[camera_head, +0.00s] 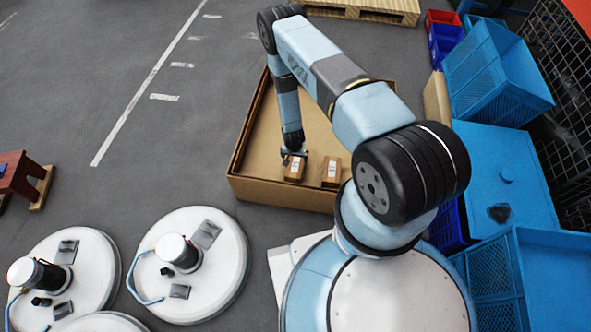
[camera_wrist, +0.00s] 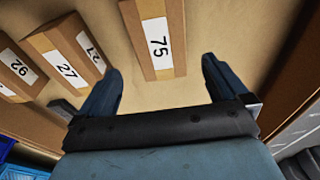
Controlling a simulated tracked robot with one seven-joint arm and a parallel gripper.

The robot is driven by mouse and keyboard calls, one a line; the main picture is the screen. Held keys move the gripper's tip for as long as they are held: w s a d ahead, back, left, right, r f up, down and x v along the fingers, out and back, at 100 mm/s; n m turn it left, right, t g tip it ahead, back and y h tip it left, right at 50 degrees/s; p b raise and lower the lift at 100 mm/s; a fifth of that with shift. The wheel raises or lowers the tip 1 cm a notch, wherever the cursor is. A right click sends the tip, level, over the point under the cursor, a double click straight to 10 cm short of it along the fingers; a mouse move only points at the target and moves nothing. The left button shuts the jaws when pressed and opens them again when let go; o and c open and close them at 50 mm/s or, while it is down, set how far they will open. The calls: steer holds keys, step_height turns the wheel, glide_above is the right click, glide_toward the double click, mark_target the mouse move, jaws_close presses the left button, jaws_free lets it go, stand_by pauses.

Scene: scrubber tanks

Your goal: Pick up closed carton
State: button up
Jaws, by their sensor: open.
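In the head view a small closed carton (camera_head: 295,168) stands inside a large open cardboard box, directly under my gripper (camera_head: 293,155). A second closed carton (camera_head: 331,172) stands to its right. In the wrist view a carton labelled 75 (camera_wrist: 158,40) lies between and just beyond the two fingers of my gripper (camera_wrist: 160,85), apart from both. The fingers are spread and hold nothing. A carton labelled 27 (camera_wrist: 66,52) is to the left of the left finger, and a carton labelled 92 (camera_wrist: 18,70) is farther left, cut off by the frame edge.
The large box's walls (camera_head: 280,194) surround the cartons; its wall (camera_wrist: 292,70) is close to the right finger. Blue crates (camera_head: 497,75) stand at the right. White scrubber tanks (camera_head: 192,285) stand at the lower left. Grey floor (camera_head: 90,100) at the left is mostly clear.

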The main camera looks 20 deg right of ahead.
mark_target(296, 168)
steer(key=shift+w+d+f, duration=0.15)
steer(key=shift+w+f, duration=0.15)
steer(key=shift+f, duration=2)
steer(key=shift+w+d+f, duration=0.15)
steer(key=shift+w+f, duration=0.1)
steer(key=shift+f, duration=2.05)
steer(key=shift+w+d+f, duration=0.15)
steer(key=shift+w+f, duration=0.15)
steer(key=shift+f, duration=2)
steer(key=c, duration=0.9)
steer(key=shift+r, duration=0.1)
